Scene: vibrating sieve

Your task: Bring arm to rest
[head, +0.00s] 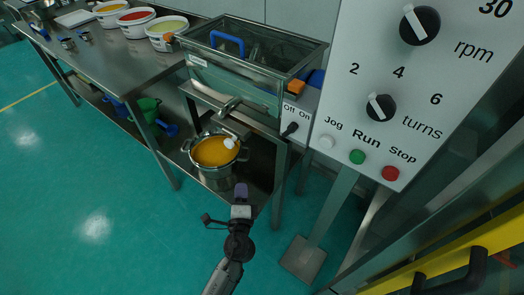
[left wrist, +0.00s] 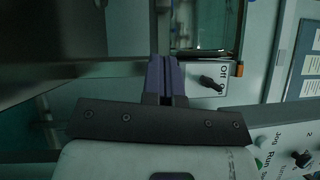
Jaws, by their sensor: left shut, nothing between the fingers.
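My left gripper (head: 241,192) shows at the lower middle of the head view, in front of the steel table and apart from everything around it. Its purple fingers (left wrist: 167,78) are together in the left wrist view, with nothing between them. The Off/On switch (head: 289,129) of the sieve machine is beyond the gripper, up and to the right; it also shows in the left wrist view (left wrist: 211,83). My right gripper is in neither view.
A steel pot (head: 215,155) of orange material stands on the lower shelf under the sieve's glass box (head: 250,65). A control panel (head: 415,90) with knobs and buttons stands at right. White tubs (head: 137,21) stand at the back left. Green floor at left is clear.

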